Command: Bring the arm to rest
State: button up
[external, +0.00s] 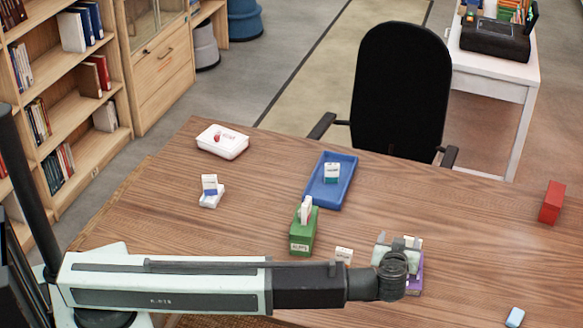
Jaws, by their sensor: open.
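My arm reaches across the front of the wooden table (480,230) from the left. My gripper (408,240) is at its right end, above or beside a purple box (415,283), and it partly hides that box. The jaws look small here, and no object shows clearly between them. A small white item (343,254) lies just left of my gripper, close behind the arm.
A green box (303,240) with a white item on it stands left of my gripper. Behind it is a blue tray (345,193). A black chair (400,90) stands behind the table.

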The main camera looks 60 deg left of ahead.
jog(key=s+a+f+n+g+h+p, duration=0.15)
jog(key=s+a, duration=0.25)
jog(key=a, duration=0.5)
jog(key=s+a+n+g+p, duration=0.1)
jog(key=s+a+g+p, duration=0.2)
jog(key=a, duration=0.6)
jog(key=s+a+f+m+g+h+p, duration=0.1)
jog(key=s+f+m+g+h, duration=0.25)
jog(key=s, duration=0.55)
jog(key=s+d+f+m+g+h, duration=0.1)
jog(key=s+d+f+m+h, duration=0.2)
jog(key=s+d+m+h, duration=0.2)
jog(key=shift+s+d+m, duration=0.2)
jog(key=shift+d+m, duration=1.65)
jog(key=shift+m, duration=0.05)
jog(key=shift+f, duration=0.1)
